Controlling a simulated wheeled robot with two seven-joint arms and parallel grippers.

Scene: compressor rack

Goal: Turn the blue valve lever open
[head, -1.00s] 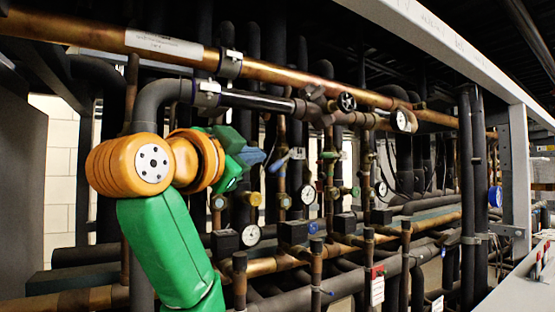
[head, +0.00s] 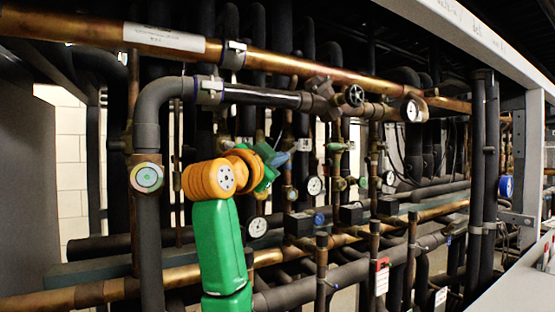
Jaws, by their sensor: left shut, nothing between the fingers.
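My left arm, green and orange, reaches in from below, and its left gripper (head: 280,159) is a small blue-grey shape at the pipe rack. The gripper is shut with nothing seen in it. It overlaps the place of the blue valve lever on a vertical copper pipe, so the lever is largely hidden or blends with the gripper. I cannot tell whether they touch. My right gripper is not in view.
A large copper pipe (head: 300,75) and a dark insulated pipe (head: 146,110) run above and left of the arm. Dial gauges (head: 314,185) and (head: 257,227) stand close by. Several pipes crowd behind. A pale frame post (head: 530,150) stands at right.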

